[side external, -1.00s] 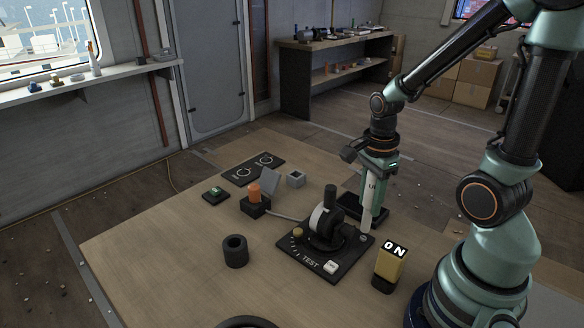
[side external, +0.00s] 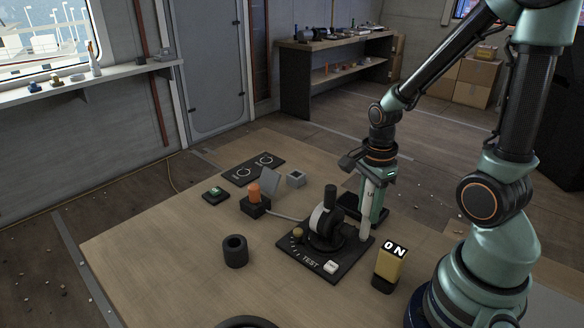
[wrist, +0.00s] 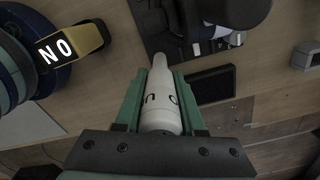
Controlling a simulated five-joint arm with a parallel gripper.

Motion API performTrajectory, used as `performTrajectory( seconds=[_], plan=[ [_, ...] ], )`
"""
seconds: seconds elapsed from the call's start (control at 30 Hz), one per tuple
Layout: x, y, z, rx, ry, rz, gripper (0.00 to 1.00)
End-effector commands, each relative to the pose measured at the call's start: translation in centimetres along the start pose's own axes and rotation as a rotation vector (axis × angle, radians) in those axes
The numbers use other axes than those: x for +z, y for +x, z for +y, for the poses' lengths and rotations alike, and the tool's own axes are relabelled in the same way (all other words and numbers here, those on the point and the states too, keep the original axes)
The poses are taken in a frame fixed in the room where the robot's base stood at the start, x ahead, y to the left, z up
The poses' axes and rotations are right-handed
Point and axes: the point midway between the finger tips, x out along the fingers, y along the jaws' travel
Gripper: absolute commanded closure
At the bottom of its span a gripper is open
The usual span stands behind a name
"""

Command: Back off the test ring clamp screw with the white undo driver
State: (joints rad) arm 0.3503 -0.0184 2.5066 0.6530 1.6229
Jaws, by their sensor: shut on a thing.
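My gripper (side external: 371,198) is shut on the white undo driver (side external: 368,208), which is marked with a "U" and stands nearly upright, tip down. The wrist view shows the driver (wrist: 160,100) between both green fingers. Its tip is at the right corner of the black test board (side external: 303,257). The clamp screw's spot there is covered by the tip, so I cannot tell whether the tip sits in the screw. The dark test ring (side external: 325,241) with an upright black post stands on the board, left of the driver.
A yellow-and-black "ON" block (side external: 388,267) stands right of the board. A black cylinder (side external: 235,251), an orange-topped block (side external: 254,198), a grey square socket (side external: 295,179) and a green button (side external: 215,194) are left and behind. The table's left front is mostly clear.

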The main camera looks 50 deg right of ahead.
Motion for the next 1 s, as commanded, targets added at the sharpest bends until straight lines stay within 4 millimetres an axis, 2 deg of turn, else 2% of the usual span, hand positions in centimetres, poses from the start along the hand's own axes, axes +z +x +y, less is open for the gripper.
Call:
performTrajectory(
  seconds=[1.0],
  plan=[
    [0.00,0.48,-0.02,0.000,0.000,0.000,1.00]
  ],
)
